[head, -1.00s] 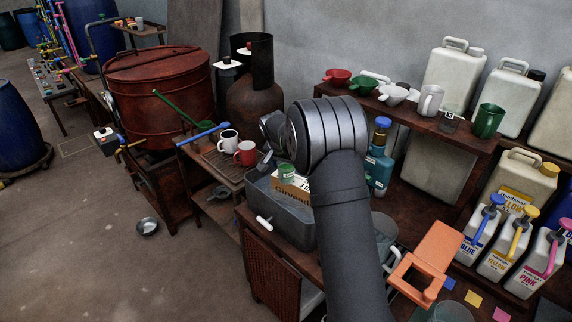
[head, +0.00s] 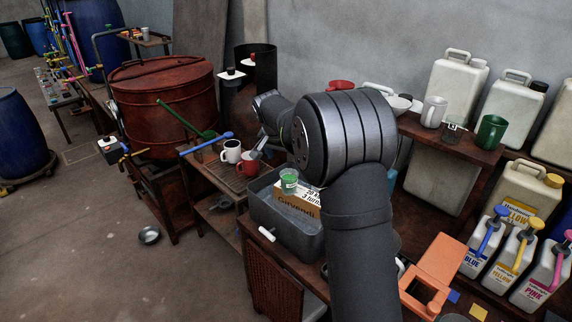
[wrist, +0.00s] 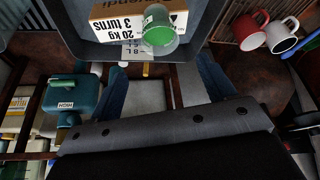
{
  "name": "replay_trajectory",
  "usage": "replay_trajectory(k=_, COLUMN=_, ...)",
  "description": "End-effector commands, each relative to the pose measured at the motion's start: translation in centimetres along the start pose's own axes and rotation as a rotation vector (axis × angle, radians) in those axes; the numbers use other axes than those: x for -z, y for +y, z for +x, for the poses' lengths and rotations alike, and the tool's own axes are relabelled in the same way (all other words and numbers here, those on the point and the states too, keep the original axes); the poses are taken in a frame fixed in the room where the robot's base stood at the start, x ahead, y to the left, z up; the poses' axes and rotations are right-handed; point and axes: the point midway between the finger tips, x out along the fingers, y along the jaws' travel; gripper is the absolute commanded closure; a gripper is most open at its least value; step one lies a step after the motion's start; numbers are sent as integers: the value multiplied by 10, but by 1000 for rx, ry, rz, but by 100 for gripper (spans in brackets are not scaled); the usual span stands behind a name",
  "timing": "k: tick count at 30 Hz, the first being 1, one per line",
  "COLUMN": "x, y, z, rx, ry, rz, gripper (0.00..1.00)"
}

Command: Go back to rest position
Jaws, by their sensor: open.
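My gripper (head: 260,148) is partly hidden by my own wrist in the head view; it shows near the mugs, above the back of the grey metal bin (head: 262,218). In the wrist view my gripper (wrist: 165,78) has its two fingers spread apart, with nothing seen between them. A cardboard box (head: 298,203) with printed lettering stands in the bin, and a clear cup with green contents (head: 289,181) is on or beside it. The cup also shows in the wrist view (wrist: 158,27), beyond the fingertips.
A white mug (head: 231,152) and a red mug (head: 247,164) stand on the slatted bench left of the bin. A teal bottle (wrist: 75,103) is close to the left finger in the wrist view. A shelf (head: 445,137) with mugs stands right of my arm. Open floor lies at left.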

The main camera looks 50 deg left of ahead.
Motion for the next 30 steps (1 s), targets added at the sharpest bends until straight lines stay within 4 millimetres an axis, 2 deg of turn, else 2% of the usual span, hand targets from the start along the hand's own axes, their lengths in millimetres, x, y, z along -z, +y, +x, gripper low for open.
replay_trajectory(k=6, x=0, y=0, z=-10, rx=-1, ry=-1, rz=0, gripper=24)
replay_trajectory(k=17, x=0, y=0, z=-5, rx=-1, ry=-2, rz=0, gripper=24)
replay_trajectory(k=23, x=-1, y=1, z=22, rx=-3, ry=-4, rz=0, gripper=24)
replay_trajectory(k=30, x=0, y=0, z=70, rx=-2, ry=-3, rz=0, gripper=24)
